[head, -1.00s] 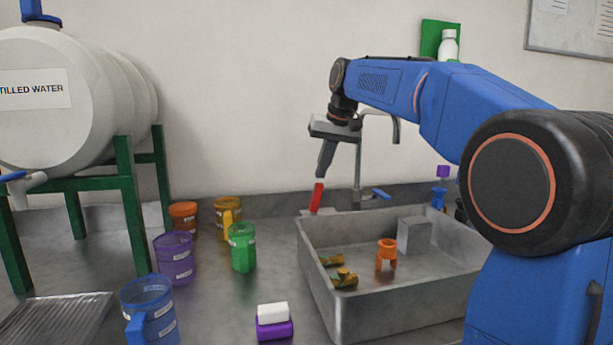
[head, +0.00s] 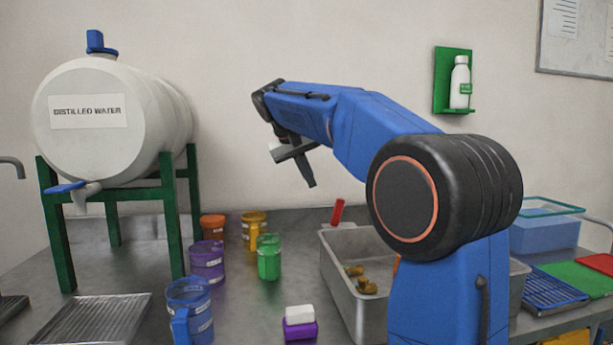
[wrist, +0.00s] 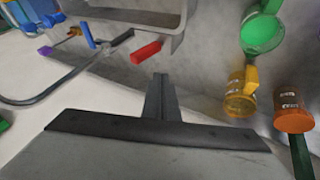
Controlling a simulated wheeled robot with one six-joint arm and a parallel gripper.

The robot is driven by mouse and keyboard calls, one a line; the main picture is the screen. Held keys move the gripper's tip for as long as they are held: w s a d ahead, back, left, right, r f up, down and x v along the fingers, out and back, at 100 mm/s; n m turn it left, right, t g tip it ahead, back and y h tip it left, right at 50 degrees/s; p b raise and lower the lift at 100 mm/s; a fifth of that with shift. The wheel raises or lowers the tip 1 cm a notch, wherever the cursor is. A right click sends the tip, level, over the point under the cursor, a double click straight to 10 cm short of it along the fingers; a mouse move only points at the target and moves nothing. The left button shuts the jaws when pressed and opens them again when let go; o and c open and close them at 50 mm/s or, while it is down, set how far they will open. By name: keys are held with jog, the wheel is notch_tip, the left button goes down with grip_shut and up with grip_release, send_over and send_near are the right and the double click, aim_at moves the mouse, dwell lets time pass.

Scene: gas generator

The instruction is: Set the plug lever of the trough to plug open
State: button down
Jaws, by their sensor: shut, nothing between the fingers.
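The grey metal trough (head: 338,278) stands right of centre in the head view; my arm hides much of its right part. Its red plug lever (head: 337,211) stands up steeply at the back left corner, leaning slightly right. In the wrist view the red lever (wrist: 146,51) shows beside the trough wall (wrist: 130,16), just beyond my fingertips. My gripper (head: 309,181) is shut and empty, above and left of the lever in the head view, apart from it. The shut fingers also show in the wrist view (wrist: 160,84).
Green (head: 269,257), yellow (head: 253,229), purple (head: 207,263) and blue (head: 190,310) mugs stand left of the trough, near an orange container (head: 213,227). A distilled water tank (head: 110,120) stands on a green frame. A tap with a blue handle (wrist: 87,35) is near the lever.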

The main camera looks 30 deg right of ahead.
aim_at(337, 201)
jog(key=d+f, duration=0.6)
jog(key=d, duration=0.1)
jog(key=shift+d+f, duration=0.1)
dwell(0.5)
jog(key=shift+s+d+y, duration=0.2)
jog(key=shift+d+y, duration=0.65)
jog(key=shift+y, duration=0.05)
jog(key=shift+s+d+f+m+t+y, duration=0.15)
jog(key=shift+s+d+t+y, duration=0.1)
jog(key=shift+d+y, duration=0.45)
jog(key=shift+s+d+f+m+t+y, duration=0.2)
jog(key=shift+d+y, duration=0.35)
jog(key=shift+d, duration=0.2)
jog(key=shift+s+d+f+m+t+y, duration=0.15)
jog(key=shift+d+t+y, duration=0.1)
jog(key=shift+d+y, duration=0.45)
